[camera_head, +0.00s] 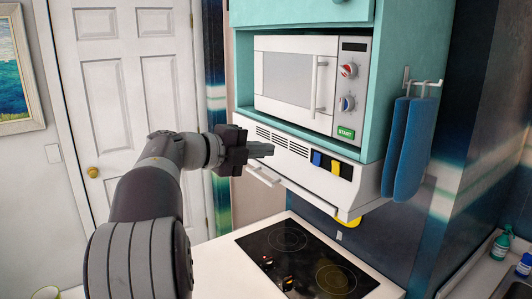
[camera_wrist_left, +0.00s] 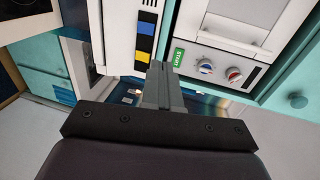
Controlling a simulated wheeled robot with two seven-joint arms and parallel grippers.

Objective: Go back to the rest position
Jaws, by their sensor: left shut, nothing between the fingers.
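My left gripper (camera_head: 262,150) is raised in front of the range hood in the head view. Its fingers are shut and empty, and they point right. In the left wrist view the shut fingers (camera_wrist_left: 158,80) reach toward the hood's yellow and blue switches and the green start button of the microwave. I cannot tell from these views whether the fingertips touch anything. My right gripper is not in view.
A white microwave (camera_head: 300,80) sits in a teal cabinet above the hood (camera_head: 305,165). Blue mitts (camera_head: 405,150) hang on hooks at its right. A black cooktop (camera_head: 300,260) lies below on the white counter. A white door (camera_head: 125,85) stands behind my left arm.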

